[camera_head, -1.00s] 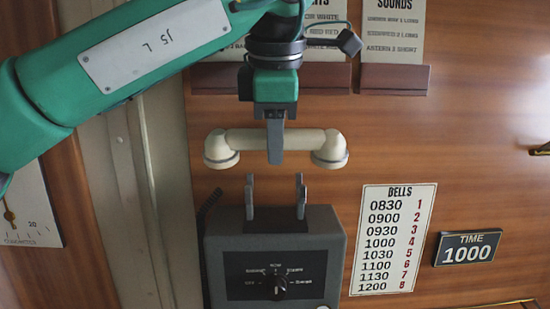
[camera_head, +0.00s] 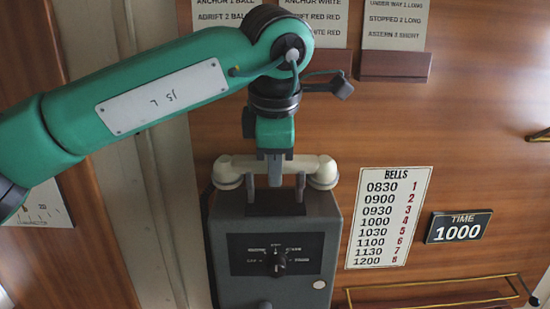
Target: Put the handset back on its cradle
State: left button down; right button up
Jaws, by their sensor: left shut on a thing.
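The cream handset (camera_head: 305,164) lies level across the top of the grey phone box (camera_head: 276,224). My left gripper (camera_head: 274,172) comes down from above and is shut on the middle of the handset's bar. The cradle's two upright prongs (camera_head: 300,186) rise from the box top just inside the handset's two end cups. The bar is at the height of the prong tops; I cannot tell whether it rests in them or is just above. My right gripper is not in view.
The box has a dial (camera_head: 277,260) on its front. A bells sign (camera_head: 389,218) and a time plate (camera_head: 458,227) are on the wood wall to the right. A brass rail (camera_head: 440,287) is at lower right. Sign holders (camera_head: 394,66) are above.

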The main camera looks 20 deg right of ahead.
pick_arm(q)
jog(key=shift+f, duration=0.2)
jog(key=c, duration=1.2)
grip_release()
jog(key=shift+o, duration=0.2)
jog(key=shift+r, duration=0.1)
jog(key=b+v, duration=0.4)
jog(key=v, duration=0.9)
jog(key=shift+s+r+b, duration=0.15)
jog(key=shift+r+b, duration=0.15)
jog(key=shift+a, duration=0.15)
